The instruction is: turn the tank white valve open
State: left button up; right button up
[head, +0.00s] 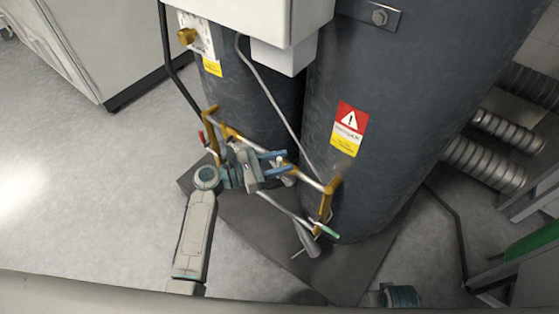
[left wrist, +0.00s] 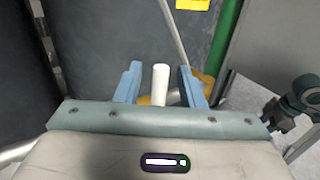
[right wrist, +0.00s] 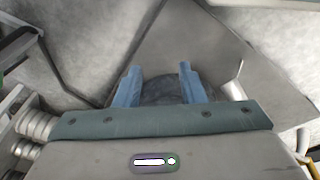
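The white valve handle (left wrist: 160,84) stands upright between the two blue fingers of my left gripper (left wrist: 158,84) in the left wrist view. The fingers are apart, with a visible gap on each side of the handle. In the head view my left gripper (head: 275,163) reaches the pipework in front of the dark tanks; the handle is too small there to make out clearly. My right gripper (right wrist: 157,84) is open and empty in the right wrist view, above the dark base plate (right wrist: 190,45).
A large dark tank (head: 400,130) with a red and yellow warning label (head: 347,128) stands behind the pipes. Brass pipe fittings (head: 327,200) and a green-handled valve (head: 325,231) are close to the right of my left gripper. Ribbed ducts (head: 485,163) lie at the right. Floor at left is clear.

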pick_arm(q)
jog(key=shift+c, duration=0.3)
pick_arm(e)
jog(key=shift+s+f, duration=0.1)
pick_arm(q)
jog(key=c, duration=0.7)
grip_shut()
pick_arm(e)
jog(key=shift+r, duration=0.2)
